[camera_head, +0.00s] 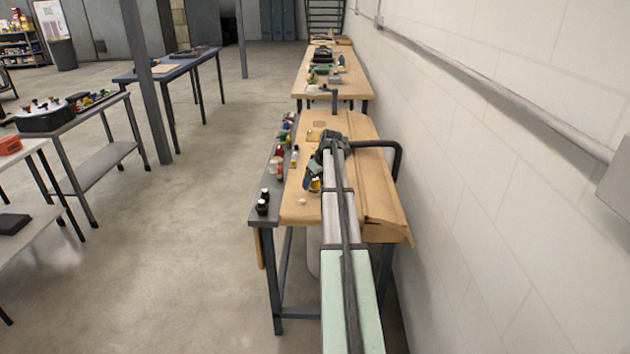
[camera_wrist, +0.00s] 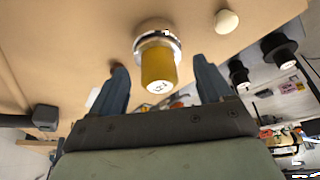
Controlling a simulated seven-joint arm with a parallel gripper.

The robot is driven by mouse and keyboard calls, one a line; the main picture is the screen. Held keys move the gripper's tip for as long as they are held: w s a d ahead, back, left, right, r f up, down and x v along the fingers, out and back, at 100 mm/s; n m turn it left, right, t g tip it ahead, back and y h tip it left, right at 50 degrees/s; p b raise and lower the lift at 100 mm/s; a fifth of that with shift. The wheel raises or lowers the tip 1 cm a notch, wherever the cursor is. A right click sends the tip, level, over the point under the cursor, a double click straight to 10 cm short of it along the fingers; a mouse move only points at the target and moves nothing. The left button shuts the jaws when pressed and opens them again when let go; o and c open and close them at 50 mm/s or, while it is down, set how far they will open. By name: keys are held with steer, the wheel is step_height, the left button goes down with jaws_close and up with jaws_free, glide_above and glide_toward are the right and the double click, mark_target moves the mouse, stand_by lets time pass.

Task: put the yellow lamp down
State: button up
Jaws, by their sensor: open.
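The yellow lamp (camera_wrist: 158,66) shows in the wrist view as a yellow cylinder with a pale marked end, a shiny metal ring and a brownish base against the wooden bench top (camera_wrist: 70,60). My gripper (camera_wrist: 158,63) is open, with one blue-grey finger on each side of the lamp and a visible gap to both. In the head view a small yellow part of the lamp (camera_head: 315,185) shows beside my gripper (camera_head: 312,178), low over the bench (camera_head: 300,212). My arm hides part of the bench there.
A small cream round object (camera_wrist: 227,21) lies near the lamp. A black curved pipe-like piece (camera_head: 398,160) and the white wall (camera_head: 480,150) are on the right.

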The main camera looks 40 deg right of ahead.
steer(key=shift+r, duration=0.5)
steer(key=v, duration=1.1)
steer(key=shift+s+r, duration=0.15)
steer(key=shift+r, duration=0.2)
